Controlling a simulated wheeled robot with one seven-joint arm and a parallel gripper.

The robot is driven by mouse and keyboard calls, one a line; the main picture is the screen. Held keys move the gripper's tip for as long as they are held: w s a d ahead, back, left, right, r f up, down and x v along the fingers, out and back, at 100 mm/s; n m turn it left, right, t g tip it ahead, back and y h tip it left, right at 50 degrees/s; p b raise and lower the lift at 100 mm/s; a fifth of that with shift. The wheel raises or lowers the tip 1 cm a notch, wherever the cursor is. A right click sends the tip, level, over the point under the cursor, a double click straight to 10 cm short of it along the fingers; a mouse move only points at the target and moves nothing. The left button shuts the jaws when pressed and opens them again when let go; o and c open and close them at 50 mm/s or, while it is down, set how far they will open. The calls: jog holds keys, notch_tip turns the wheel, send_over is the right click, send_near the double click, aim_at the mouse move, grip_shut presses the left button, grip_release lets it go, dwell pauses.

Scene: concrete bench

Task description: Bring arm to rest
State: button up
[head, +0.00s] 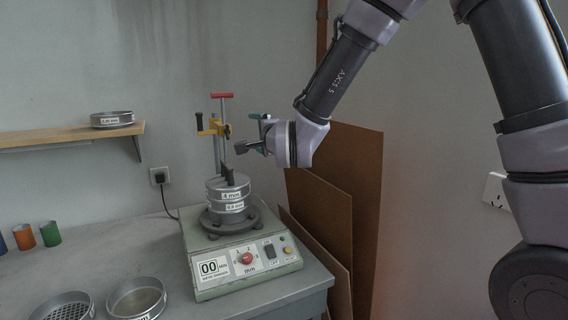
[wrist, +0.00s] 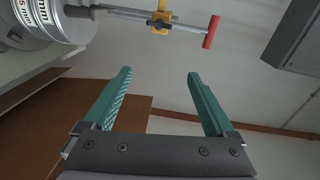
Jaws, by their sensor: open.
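My gripper (head: 256,133) is raised beside the upper part of the sieve shaker (head: 248,268), pointing left in the head view. In the wrist view its two teal fingers (wrist: 159,74) are spread apart with nothing between them. The labelled sieve stack (head: 228,193) stands on the shaker's round base, just below and left of the gripper, and shows at the upper left of the wrist view (wrist: 45,22). The clamp post with a red top handle (head: 222,96) and a yellow piece (head: 213,127) rises behind the stack. The gripper appears apart from these things.
Two loose sieves (head: 137,299) lie at the bench's front left, with small coloured cylinders (head: 50,234) behind. A wooden shelf (head: 70,137) holds one sieve (head: 112,119). Brown boards (head: 345,190) lean on the wall right of the bench. Bare bench (head: 130,240) lies left of the shaker.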

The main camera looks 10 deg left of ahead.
jog(key=d+r+n+g+h, duration=0.2)
jog(key=d+r, duration=0.2)
jog(key=d, duration=0.7)
jog(key=d+r+n+g+h, duration=0.1)
jog(key=d+r+n+h, duration=0.15)
jog(key=d, duration=0.95)
jog(key=s+d+n+g+h, duration=0.2)
jog(key=s+d+g, duration=0.2)
jog(key=s+d, duration=1.3)
jog(key=s, duration=0.2)
jog(key=shift+s+g, duration=0.3)
